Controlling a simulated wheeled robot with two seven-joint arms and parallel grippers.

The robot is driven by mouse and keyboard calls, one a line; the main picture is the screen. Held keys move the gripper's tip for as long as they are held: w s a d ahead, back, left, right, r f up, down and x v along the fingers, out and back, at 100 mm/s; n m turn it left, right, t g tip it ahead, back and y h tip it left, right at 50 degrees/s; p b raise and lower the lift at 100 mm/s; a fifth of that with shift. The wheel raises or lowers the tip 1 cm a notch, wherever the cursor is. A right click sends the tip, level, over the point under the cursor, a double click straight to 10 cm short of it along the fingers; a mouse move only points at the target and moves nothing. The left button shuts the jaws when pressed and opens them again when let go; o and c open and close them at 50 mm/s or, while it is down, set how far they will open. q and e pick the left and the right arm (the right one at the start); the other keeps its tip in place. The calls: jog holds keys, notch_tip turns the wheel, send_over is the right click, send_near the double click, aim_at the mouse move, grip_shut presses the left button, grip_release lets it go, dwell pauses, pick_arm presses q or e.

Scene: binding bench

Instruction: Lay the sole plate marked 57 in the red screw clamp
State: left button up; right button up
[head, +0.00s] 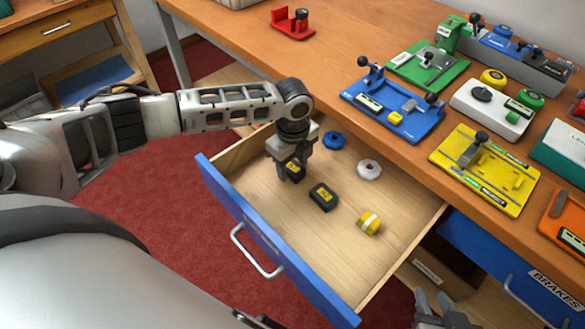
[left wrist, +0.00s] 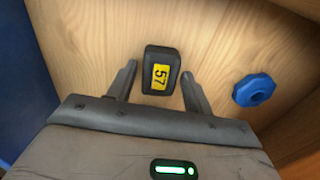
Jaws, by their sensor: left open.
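The sole plate marked 57 (left wrist: 161,70) is a small black block with a yellow label, lying on the drawer floor. In the left wrist view it sits between the fingers of my left gripper (left wrist: 158,88), which is open with gaps on both sides. In the head view my left gripper (head: 291,174) is low in the drawer over the plate (head: 295,168), partly hiding it. The red screw clamp (head: 292,24) stands far back on the bench, with a black knob on top. My right gripper (head: 436,303) is at the bottom edge, partly cut off, its fingers apart.
Blue (head: 420,122), green (head: 440,68) and yellow (head: 513,199) fixtures stand on the bench.

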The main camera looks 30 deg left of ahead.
aim_at(293, 167)
pick_arm(q)
jog(key=c, duration=0.6)
jog(key=shift+r, duration=0.1)
jog(key=shift+r+p, duration=2.4)
jog(key=shift+p, duration=0.35)
